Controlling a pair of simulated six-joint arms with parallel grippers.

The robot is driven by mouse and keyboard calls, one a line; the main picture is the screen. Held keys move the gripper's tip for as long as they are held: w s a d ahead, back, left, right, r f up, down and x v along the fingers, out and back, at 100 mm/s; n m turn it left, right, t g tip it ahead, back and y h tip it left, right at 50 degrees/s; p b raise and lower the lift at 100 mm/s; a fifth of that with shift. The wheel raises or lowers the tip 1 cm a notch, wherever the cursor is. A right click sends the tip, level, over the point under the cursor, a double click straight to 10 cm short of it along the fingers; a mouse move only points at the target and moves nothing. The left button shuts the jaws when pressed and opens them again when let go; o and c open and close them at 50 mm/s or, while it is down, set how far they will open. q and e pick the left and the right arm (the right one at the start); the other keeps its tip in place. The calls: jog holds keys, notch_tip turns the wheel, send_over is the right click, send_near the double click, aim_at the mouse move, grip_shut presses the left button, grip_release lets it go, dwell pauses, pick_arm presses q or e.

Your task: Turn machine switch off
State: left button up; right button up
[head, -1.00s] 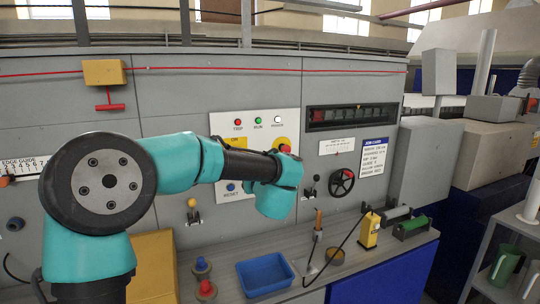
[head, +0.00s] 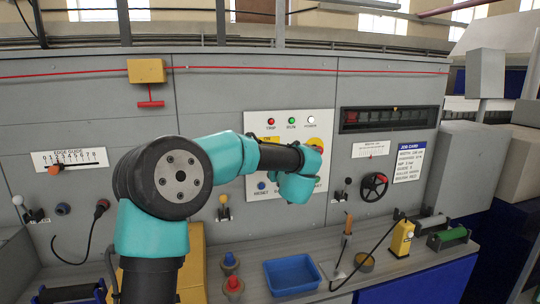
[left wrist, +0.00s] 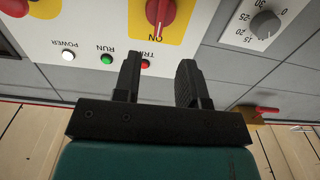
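The machine switch (left wrist: 160,14) is a red rotary handle on a yellow plate, at the top of the left wrist view. Its handle points to the ON label. In the head view the yellow ON plate (head: 268,141) shows above my arm, and the handle is hidden behind the arm. My left gripper (left wrist: 160,68) is open and empty, its two fingers apart and just short of the switch, not visibly touching it. In the head view its fingers are hidden behind my wrist. My right gripper is in neither view.
Trip (head: 271,121), run (head: 291,121) and power (head: 311,120) lamps sit above the switch. A red button on yellow (head: 317,145) is to the right. A blue tray (head: 292,274) and yellow device (head: 402,238) stand on the bench below. A dial (left wrist: 265,24) shows in the wrist view.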

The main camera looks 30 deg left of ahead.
pick_arm(q)
jog(key=x, duration=1)
grip_shut()
